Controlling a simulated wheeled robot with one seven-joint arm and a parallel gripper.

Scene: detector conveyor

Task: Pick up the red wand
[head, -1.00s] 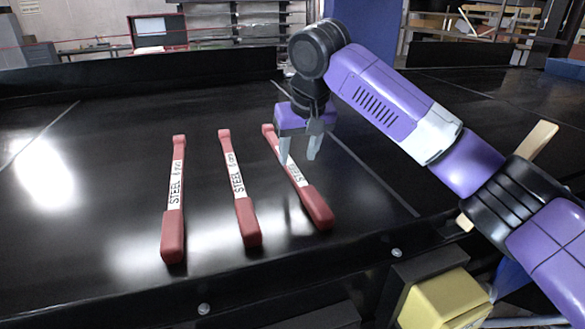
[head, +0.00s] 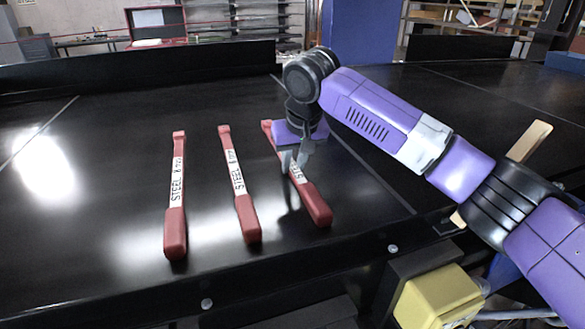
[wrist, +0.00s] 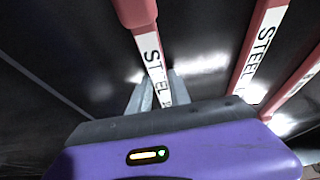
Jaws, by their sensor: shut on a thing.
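Three red wands with white labels reading STEEL lie side by side on the black conveyor: a left wand (head: 175,232), a middle wand (head: 248,222) and a right wand (head: 316,207). My gripper (head: 293,170) is down at the right wand, with its fingers closed around the white labelled part. In the wrist view, my gripper (wrist: 159,92) has one finger on each side of that wand's label, and the wand's thick red end (wrist: 136,12) points up the picture. The fingers hide part of the label. The wand appears to lie on the belt.
The middle wand (wrist: 258,40) lies close beside the held one, with a gap of bare belt between. A black side wall (head: 130,72) runs along the back. A yellow box (head: 438,297) is below the front edge at right. Belt to the left is clear.

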